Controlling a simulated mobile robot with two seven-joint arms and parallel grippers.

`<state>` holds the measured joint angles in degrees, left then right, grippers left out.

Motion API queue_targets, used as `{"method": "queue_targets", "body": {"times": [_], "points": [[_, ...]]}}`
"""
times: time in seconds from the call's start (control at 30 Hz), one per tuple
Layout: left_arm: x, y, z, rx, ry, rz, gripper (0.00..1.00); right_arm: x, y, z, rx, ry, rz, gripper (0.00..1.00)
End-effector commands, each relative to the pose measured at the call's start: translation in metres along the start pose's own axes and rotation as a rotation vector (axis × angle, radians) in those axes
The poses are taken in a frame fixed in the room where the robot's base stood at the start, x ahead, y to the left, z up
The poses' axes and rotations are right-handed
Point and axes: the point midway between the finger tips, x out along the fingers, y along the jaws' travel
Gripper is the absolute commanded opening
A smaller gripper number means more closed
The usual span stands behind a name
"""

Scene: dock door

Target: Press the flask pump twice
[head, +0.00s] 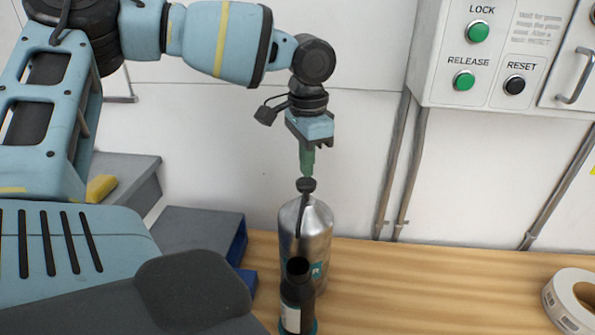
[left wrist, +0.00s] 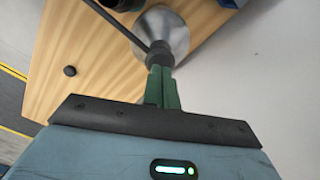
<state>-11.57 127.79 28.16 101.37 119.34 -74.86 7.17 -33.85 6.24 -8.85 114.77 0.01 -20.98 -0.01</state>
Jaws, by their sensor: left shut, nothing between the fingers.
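The silver flask (head: 318,222) stands upright on the wooden bench, with a dark pump knob (head: 306,185) on top. In the left wrist view the flask (left wrist: 172,28) is seen from above, with the knob (left wrist: 157,55) at my fingertips. My left gripper (head: 307,174) points down with its green fingers shut and empty, right over the knob. The fingertips look touching or nearly touching; I cannot tell which. The fingers also show in the left wrist view (left wrist: 160,72). My right gripper is not in view.
A dark bottle (head: 296,293) stands in front of the flask and hides its lower part. A roll of labels (head: 572,300) lies at the right of the bench (head: 440,285). Bench between them is clear. A control box (head: 500,50) hangs on the wall.

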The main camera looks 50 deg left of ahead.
Motion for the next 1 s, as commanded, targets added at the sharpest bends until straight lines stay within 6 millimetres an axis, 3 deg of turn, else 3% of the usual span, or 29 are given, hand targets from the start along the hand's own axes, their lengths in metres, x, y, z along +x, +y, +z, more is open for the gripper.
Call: {"method": "queue_targets", "body": {"times": [0.37, 1.0], "points": [[-0.003, 0.0, 0.0, 0.0, 0.001, 0.0, 0.0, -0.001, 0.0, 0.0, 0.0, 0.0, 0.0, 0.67], [-0.056, 0.0, 0.0, 0.0, 0.003, -0.002, 0.0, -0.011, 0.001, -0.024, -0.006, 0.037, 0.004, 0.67]]}}
